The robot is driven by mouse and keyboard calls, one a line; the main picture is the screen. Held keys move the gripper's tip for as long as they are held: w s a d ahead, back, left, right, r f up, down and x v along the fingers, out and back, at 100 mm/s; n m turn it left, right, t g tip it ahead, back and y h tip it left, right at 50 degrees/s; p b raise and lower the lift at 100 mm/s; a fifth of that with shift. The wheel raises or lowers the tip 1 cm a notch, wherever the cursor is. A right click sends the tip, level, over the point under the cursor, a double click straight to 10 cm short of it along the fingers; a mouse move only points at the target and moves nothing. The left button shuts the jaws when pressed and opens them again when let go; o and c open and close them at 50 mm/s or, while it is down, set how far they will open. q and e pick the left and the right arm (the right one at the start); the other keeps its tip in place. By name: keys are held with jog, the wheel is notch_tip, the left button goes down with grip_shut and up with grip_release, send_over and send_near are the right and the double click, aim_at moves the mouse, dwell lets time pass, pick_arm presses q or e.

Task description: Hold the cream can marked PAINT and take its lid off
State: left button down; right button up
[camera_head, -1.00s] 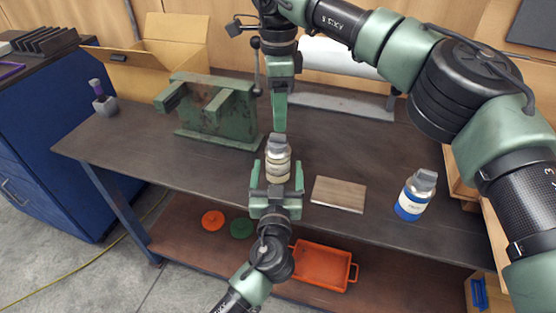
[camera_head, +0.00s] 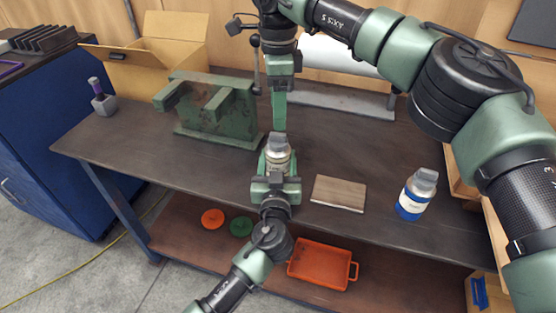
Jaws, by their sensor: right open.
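The cream can (camera_head: 279,160) with a grey lid (camera_head: 278,141) stands upright near the table's front edge, its lower part hidden. My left gripper (camera_head: 277,167) reaches in from the front, its fingers close against both sides of the can; it looks shut on it. My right gripper (camera_head: 279,128) points straight down just above and behind the lid. It is open, seen edge-on, with one finger hiding the other; I cannot tell whether it touches the lid. The lettering on the can is not readable.
A blue-and-white can (camera_head: 412,200) stands at the right. A wooden board (camera_head: 339,193) lies right of the cream can. A green fixture (camera_head: 218,110), a mallet-like tool (camera_head: 102,100) and an open cardboard box (camera_head: 150,72) are to the left. An orange tray (camera_head: 322,265) sits on the lower shelf.

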aim_at(280, 134)
jog(key=shift+s+d+f+y, duration=0.1)
jog(key=shift+s+f+y, duration=0.05)
jog(key=shift+y, duration=0.15)
jog(key=shift+s+d+m+y, duration=0.2)
jog(key=shift+m+y, duration=0.2)
pick_arm(q)
jog(key=shift+d, duration=0.1)
pick_arm(e)
jog(key=d+r+m+t+y, duration=0.1)
jog(key=d+r+m+y, duration=0.2)
jog(key=d, duration=0.2)
jog(key=x, duration=1.1)
jog(key=shift+s+a, duration=0.2)
jog(key=shift+a, duration=0.2)
jog(key=shift+c, duration=0.3)
grip_shut()
jog(key=shift+r, duration=0.1)
jog(key=shift+r, duration=0.95)
jog(key=shift+r, duration=0.1)
